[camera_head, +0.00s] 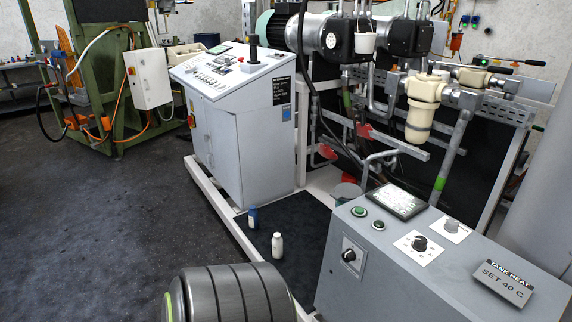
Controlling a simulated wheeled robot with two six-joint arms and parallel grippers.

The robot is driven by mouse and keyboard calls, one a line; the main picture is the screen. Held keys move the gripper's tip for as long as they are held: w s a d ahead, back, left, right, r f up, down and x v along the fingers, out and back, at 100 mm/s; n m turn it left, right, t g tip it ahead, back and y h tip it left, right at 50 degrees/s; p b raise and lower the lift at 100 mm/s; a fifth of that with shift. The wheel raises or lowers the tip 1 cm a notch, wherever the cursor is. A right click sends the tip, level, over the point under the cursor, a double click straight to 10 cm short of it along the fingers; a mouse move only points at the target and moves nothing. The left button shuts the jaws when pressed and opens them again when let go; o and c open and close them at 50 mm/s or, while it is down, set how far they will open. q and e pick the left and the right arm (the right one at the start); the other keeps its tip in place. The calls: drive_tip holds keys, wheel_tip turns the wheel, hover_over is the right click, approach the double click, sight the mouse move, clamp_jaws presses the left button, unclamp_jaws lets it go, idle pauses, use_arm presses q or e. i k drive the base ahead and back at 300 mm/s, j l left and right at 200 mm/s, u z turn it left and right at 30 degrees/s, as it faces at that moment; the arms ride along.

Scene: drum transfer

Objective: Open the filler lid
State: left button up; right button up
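I cannot make out a filler lid for certain in the head view. A cream-coloured housing (421,106) with a rounded bowl hangs on the pipework at the right. A small white cup-like part (366,42) sits by the motors at the top; I cannot tell whether either one bears the lid. Neither of my grippers is in view.
A grey control box (400,262) with a "TANK HEAT SET 40 C" plate fills the lower right. A grey console cabinet (240,140) stands centre-left. A blue bottle (252,217) and a white bottle (277,246) stand on the floor. Dark floor at left is clear.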

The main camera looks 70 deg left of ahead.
sight(348, 191)
drive_tip(key=u, duration=1.75)
